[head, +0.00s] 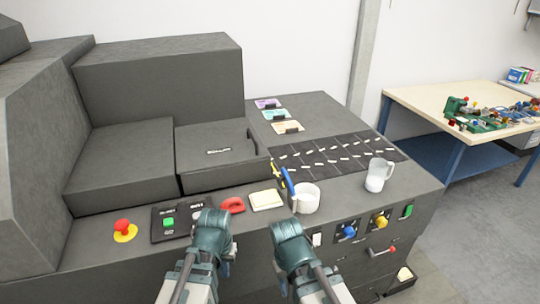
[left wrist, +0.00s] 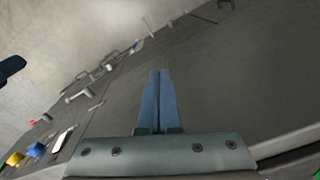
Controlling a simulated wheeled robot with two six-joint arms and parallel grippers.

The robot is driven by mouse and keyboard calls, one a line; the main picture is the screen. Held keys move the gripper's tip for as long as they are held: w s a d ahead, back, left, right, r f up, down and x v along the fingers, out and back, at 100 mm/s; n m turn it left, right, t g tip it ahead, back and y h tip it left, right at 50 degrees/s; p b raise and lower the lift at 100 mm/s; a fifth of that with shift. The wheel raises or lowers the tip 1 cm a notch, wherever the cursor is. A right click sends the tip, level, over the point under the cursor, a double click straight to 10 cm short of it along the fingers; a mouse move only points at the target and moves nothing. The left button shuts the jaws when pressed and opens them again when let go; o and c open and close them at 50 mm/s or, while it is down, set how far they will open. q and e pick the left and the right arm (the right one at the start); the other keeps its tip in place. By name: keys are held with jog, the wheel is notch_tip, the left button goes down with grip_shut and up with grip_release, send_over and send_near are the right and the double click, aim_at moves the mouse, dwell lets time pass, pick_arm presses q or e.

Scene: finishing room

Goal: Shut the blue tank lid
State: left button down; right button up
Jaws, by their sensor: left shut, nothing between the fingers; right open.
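A blue flat piece (head: 288,181), which looks like the tank lid seen nearly edge-on, stands tilted up at the left side of a white round vessel (head: 307,199) on the grey machine top. The lid looks open. My left gripper (head: 214,220) is at the front edge of the machine, left of the lid and apart from it. In the left wrist view its blue fingers (left wrist: 160,100) are shut together with nothing between them. My right gripper (head: 287,230) is open, in front of and below the white vessel; its fingertips are hard to make out.
A red handle-like thing (head: 233,205) and a pale yellow block (head: 266,200) lie left of the vessel. A clear jug (head: 378,175) stands to its right. A red button (head: 123,226) is at far left. Knobs (head: 381,221) line the front panel.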

pick_arm(q)
jog(key=w+d+r+n+t+h+p, duration=0.15)
jog(key=w+r+p, duration=0.25)
jog(key=r+p, duration=0.4)
jog(key=w+d+r+t+h+p, duration=0.15)
jog(key=w+r+p, duration=0.4)
jog(key=r, duration=0.55)
jog(key=w+d+r+n+t+h+p, duration=0.2)
jog(key=w+d+r+t, duration=0.15)
jog(key=w, duration=0.25)
pick_arm(e)
notch_tip(320, 180, up, 18)
pick_arm(q)
jog(key=b+x, duration=0.5)
jog(key=x, duration=0.1)
jog(key=b+x, duration=0.3)
jog(key=x, duration=0.1)
jog(key=shift+s+a+f+b, duration=0.15)
jog(key=shift+a+f+b, duration=0.15)
jog(key=shift+f, duration=0.05)
jog(key=shift+w+d+r+p, duration=0.1)
jog(key=shift+d+r+p, duration=0.3)
jog(key=shift+d, duration=0.15)
jog(key=shift+w+d+r+p, duration=0.15)
jog(key=shift+d+r+p, duration=0.2)
jog(key=shift+d, duration=0.25)
jog(key=shift+w+d, duration=0.15)
jog(key=shift+d, duration=0.45)
pick_arm(e)
notch_tip(320, 180, down, 7)
